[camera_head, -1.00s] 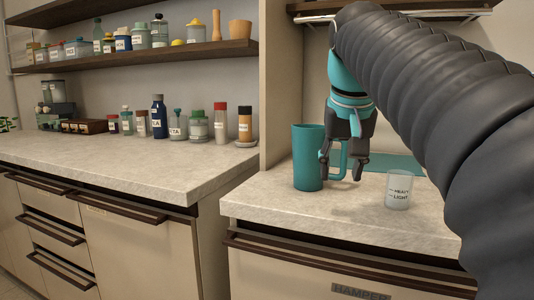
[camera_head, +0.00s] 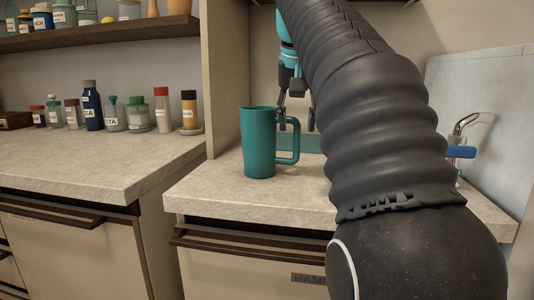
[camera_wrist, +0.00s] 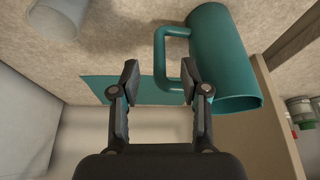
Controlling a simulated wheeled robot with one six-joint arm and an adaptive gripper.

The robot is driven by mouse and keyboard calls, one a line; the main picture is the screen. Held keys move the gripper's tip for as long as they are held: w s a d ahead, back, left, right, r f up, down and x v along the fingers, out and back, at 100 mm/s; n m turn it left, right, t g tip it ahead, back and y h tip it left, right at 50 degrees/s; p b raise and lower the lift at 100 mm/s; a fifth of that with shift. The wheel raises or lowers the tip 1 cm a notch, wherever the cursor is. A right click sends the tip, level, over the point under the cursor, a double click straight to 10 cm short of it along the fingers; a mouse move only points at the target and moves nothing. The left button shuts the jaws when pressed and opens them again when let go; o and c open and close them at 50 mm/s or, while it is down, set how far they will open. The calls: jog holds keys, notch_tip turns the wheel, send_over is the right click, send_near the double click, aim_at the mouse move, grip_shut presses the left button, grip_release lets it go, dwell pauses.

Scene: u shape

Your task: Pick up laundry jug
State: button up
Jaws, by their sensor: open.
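The laundry jug (camera_head: 260,143) is a teal, upright cylinder with a loop handle on its right side, standing on the right-hand counter. In the wrist view the jug (camera_wrist: 222,60) is at the upper right, its handle pointing left. My gripper (camera_head: 295,115) is open and points down at the handle. In the wrist view the handle's outer bar lies between the two fingertips (camera_wrist: 160,78), and the right finger overlaps the handle's opening. The fingers hold nothing. I cannot tell how far they are above or around the bar.
A flat teal mat (camera_wrist: 95,88) lies beside the jug. A pale cup (camera_wrist: 58,16) stands apart at the wrist view's upper left. A partition (camera_head: 225,75) rises left of the jug. Several bottles (camera_head: 92,106) line the left counter.

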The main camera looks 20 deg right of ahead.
aim_at(297, 136)
jog(key=shift+b+x, duration=0.95)
jog(key=shift+x, duration=2.45)
jog(key=shift+w+r, duration=0.1)
grip_shut()
